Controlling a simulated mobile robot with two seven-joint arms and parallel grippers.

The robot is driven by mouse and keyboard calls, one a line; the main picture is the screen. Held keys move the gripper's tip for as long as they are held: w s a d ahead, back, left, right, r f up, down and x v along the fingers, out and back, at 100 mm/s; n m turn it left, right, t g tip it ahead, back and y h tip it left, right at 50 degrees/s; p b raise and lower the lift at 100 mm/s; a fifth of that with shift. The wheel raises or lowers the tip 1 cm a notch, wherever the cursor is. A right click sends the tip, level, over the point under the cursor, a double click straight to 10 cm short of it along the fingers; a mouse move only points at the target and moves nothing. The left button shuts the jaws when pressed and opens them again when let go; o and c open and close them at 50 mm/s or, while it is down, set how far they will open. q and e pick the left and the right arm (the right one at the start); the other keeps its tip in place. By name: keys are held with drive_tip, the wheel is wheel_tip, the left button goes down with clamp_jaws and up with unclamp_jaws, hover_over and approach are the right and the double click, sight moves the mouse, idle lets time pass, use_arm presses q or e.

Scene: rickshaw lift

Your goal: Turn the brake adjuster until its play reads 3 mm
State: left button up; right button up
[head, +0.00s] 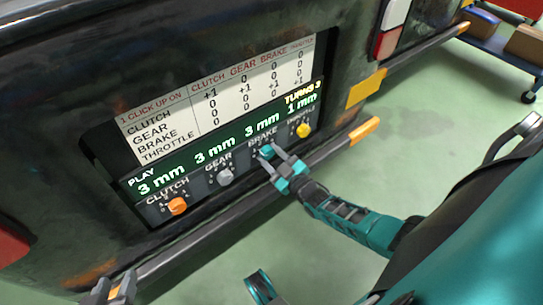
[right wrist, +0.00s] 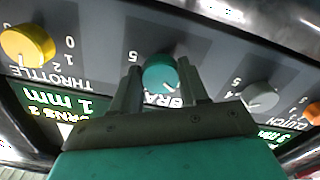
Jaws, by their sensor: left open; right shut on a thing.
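The brake adjuster is a teal knob (head: 267,151) on the rear panel, under the BRAKE label. Its readout (head: 262,124) shows 3 mm. My right gripper (head: 272,158) is shut on this knob. In the right wrist view the teal knob (right wrist: 160,74) sits between the two fingers of my right gripper (right wrist: 160,88). The clutch and gear readouts also show 3 mm, and the throttle readout (head: 302,103) shows 1 mm. A turns counter above it reads 3. My left gripper (head: 111,291) is open and empty at the bottom left, only partly in view.
An orange clutch knob (head: 178,205), grey gear knob (head: 225,177) and yellow throttle knob (head: 303,130) share the panel. A white click chart (head: 222,94) is above. A dark bumper bar (head: 230,218) runs below. A blue cart (head: 500,45) stands at top right; green floor is clear.

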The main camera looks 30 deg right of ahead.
idle(0.4)
drive_tip(key=o, duration=1.1)
drive_tip(key=shift+c, duration=0.2)
use_arm(q)
drive_tip(key=shift+s, duration=0.1)
use_arm(e)
drive_tip(key=shift+s, duration=0.1)
drive_tip(key=shift+s, duration=0.35)
use_arm(q)
drive_tip(key=shift+s+a+r+y+p, duration=0.25)
drive_tip(key=shift+a+r+p, duration=0.3)
drive_tip(key=shift+p, duration=1.1)
use_arm(e)
drive_tip(key=s+d, duration=0.1)
drive_tip(key=s, duration=1.1)
use_arm(q)
drive_tip(key=shift+r, duration=0.1)
